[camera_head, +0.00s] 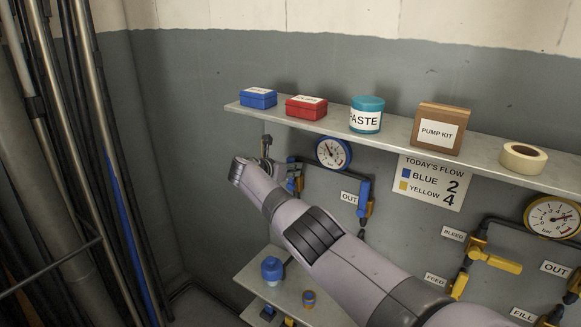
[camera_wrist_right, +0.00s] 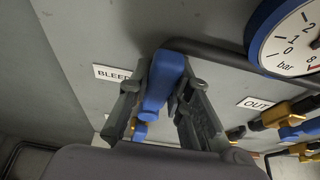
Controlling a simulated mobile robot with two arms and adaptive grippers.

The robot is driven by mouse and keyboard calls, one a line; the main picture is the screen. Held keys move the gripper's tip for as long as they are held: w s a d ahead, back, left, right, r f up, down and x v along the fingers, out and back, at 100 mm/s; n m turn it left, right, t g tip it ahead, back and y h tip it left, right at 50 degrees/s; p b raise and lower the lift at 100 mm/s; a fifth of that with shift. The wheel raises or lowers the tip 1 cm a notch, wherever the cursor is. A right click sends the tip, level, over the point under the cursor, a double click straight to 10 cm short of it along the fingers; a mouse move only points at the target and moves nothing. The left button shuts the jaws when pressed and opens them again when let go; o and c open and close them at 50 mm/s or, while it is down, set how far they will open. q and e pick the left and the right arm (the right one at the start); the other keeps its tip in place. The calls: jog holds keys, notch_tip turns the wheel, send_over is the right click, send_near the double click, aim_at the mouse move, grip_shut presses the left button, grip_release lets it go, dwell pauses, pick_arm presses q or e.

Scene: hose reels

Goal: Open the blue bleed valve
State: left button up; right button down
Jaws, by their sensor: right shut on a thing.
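The blue bleed valve's handle (camera_wrist_right: 163,82) stands between the fingers of my right gripper (camera_wrist_right: 160,112) in the wrist view, beside the BLEED label (camera_wrist_right: 112,73). The fingers are shut on it, one on each side. In the head view my right gripper (camera_head: 266,152) is at the wall panel, left of the blue-rimmed gauge (camera_head: 333,153). Blue and brass fittings (camera_head: 293,183) show just right of the gripper there. My wrist and fingers hide much of the valve body. My left gripper is not in view.
A shelf (camera_head: 390,147) with boxes, a paste tub (camera_head: 367,114) and tape (camera_head: 523,158) runs above the panel. The blue OUT valve (camera_head: 364,198) is right of my gripper. A yellow bleed valve (camera_head: 494,261) is farther right. Pipes (camera_head: 85,150) stand left.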

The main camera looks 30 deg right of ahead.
jog(key=c, duration=1.5)
grip_release()
jog(key=shift+w, duration=0.1)
jog(key=shift+o, duration=0.3)
jog(key=shift+a, duration=0.15)
jog(key=v, duration=1.2)
jog(key=shift+f, duration=0.15)
